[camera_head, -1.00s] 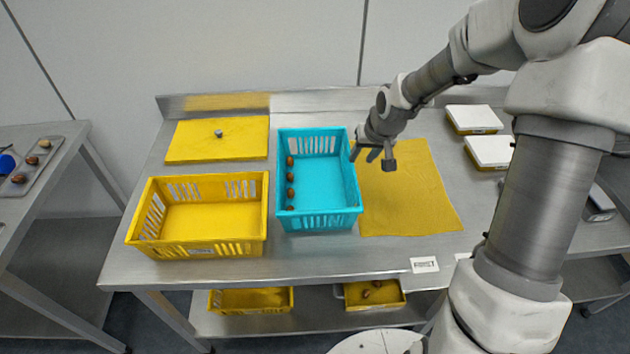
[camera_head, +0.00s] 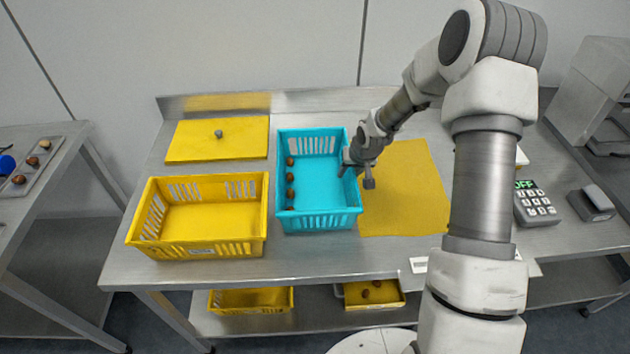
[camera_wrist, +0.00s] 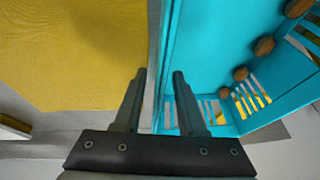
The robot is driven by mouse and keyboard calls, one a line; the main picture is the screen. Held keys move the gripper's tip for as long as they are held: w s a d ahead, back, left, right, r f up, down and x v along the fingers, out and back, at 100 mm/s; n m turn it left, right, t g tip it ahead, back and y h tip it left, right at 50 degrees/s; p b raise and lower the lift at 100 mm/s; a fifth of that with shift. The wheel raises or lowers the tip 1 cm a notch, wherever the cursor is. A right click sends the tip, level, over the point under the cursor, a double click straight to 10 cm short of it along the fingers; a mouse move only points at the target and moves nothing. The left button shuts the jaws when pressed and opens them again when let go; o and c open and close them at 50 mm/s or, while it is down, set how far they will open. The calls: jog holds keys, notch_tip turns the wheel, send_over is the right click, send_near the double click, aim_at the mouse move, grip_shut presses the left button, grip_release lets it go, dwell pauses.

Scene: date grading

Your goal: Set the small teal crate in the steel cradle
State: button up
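The teal crate (camera_head: 318,222) stands upright on the steel table, with several brown dates along its left side. My gripper (camera_head: 356,178) is at the crate's right wall, fingers pointing down and apart. In the wrist view my gripper (camera_wrist: 157,76) is open, with the rim of the teal crate (camera_wrist: 167,40) running between the fingers. One finger is on the inner side and one on the outer side. I cannot tell whether either touches the wall. I cannot make out a steel cradle in either view; my arm hides part of the table's right side.
A yellow crate (camera_head: 197,248) stands close to the left, with a yellow lid (camera_head: 218,138) behind it. A flat yellow cloth (camera_head: 405,190) lies to the right. A keypad device showing OFF (camera_head: 535,205) stands further right. Yellow crates sit on the shelf below.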

jog(key=shift+f, duration=0.1)
grip_shut()
dwell(1.4)
